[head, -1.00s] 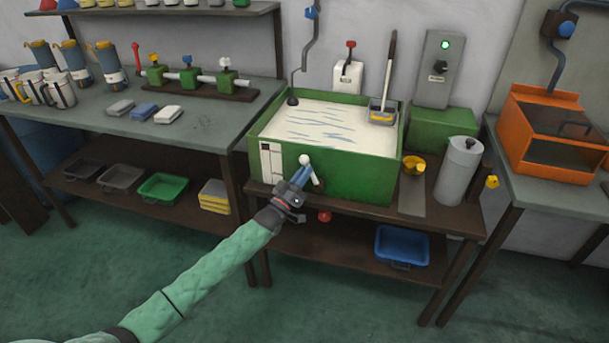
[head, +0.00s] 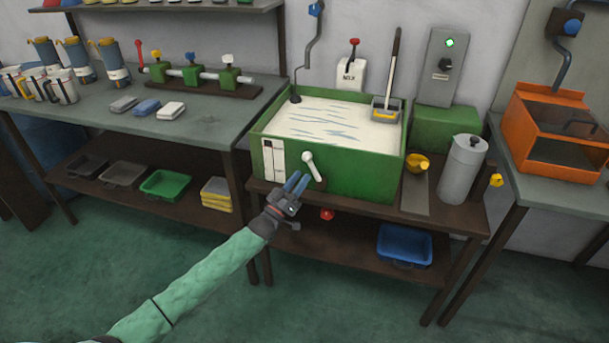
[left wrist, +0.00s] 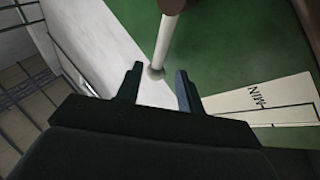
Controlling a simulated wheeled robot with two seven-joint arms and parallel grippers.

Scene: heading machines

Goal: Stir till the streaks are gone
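The green vat (head: 352,170) holds white liquid (head: 285,120) with thin blue-grey streaks still showing across its middle. A white handle (head: 309,162) sits on the vat's front face, slanting down to the right. My left gripper (head: 297,182) is just below and left of this handle, apart from it in the head view. In the left wrist view my left gripper (left wrist: 160,90) has its two fingers spread. A whitish rod (left wrist: 164,45) ends in a knob near the gap between the fingertips; I cannot tell whether they touch. My right gripper is not in view.
A box with a red-knobbed lever (head: 353,62) stands behind the vat. A blue tray (head: 405,247) lies on the shelf below.

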